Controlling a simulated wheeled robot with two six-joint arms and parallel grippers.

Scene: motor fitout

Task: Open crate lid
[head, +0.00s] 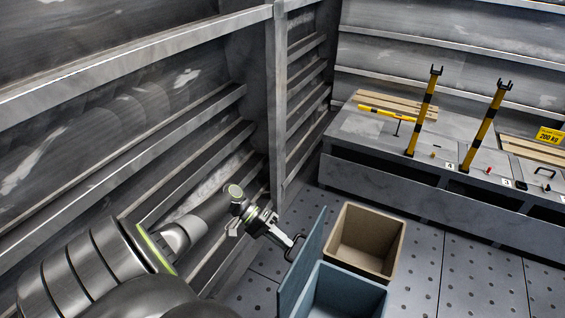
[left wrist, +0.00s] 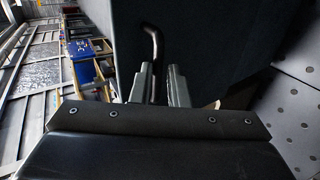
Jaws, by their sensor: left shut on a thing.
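The blue crate (head: 377,303) stands on the floor at the bottom of the head view with its top open. Its blue lid (head: 303,262) stands roughly upright along the crate's left side. A dark handle (head: 297,247) sticks out from the lid's outer face. My left gripper (head: 288,238) is shut on this handle, left of the lid. In the left wrist view the two fingers (left wrist: 160,88) close around the bent handle (left wrist: 153,45), and the dark lid face (left wrist: 205,45) fills the area beyond. The crate's lower part is cut off by the frame. My right gripper is not in view.
An open tan box (head: 398,243) stands right behind the crate. A grey ribbed wall (head: 120,130) runs close along my left arm. A long grey bench (head: 380,180) with yellow-black posts (head: 487,125) lies at the back. Perforated floor (head: 465,280) is clear at the right.

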